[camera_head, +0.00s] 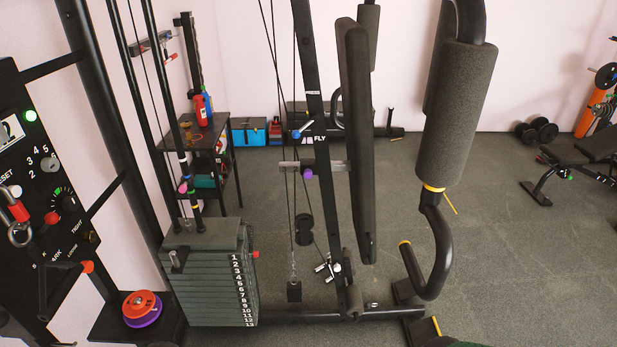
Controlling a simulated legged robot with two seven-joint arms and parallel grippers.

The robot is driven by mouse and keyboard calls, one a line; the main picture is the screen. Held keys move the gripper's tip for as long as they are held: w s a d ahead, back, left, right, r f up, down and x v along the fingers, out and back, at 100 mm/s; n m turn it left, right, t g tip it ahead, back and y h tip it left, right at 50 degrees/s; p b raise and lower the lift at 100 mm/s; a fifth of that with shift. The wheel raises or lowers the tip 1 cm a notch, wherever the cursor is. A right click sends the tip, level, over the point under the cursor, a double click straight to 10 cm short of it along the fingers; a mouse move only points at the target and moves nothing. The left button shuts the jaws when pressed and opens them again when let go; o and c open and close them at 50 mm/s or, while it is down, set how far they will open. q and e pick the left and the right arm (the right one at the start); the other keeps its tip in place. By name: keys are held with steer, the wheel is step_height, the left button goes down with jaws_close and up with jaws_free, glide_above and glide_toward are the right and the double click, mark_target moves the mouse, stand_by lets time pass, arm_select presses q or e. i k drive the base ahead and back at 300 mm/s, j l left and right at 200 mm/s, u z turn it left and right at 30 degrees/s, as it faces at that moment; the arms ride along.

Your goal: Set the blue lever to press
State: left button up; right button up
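The blue lever (296,134) is a small handle with a blue end on the black upright of the weight machine (314,95). Its shaft slants up to the right toward the upright. The white word "FLY" shows on the upright just right of it and slightly below. I cannot read a "press" label near it. Neither of my grippers shows in this view.
A numbered weight stack (208,280) stands left of the lever. A padded roller arm (455,115) and a tall black pad (357,130) stand to its right. A control panel (35,180) is at far left. Open floor (530,260) lies at right.

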mark_target(296, 134)
steer(key=i+l, duration=0.2)
steer(key=l, duration=0.15)
steer(key=i+l, duration=0.2)
steer(key=l, duration=0.15)
steer(key=i+l, duration=0.15)
steer(key=l, duration=0.2)
steer(key=i+l+u, duration=0.1)
steer(key=i, duration=0.35)
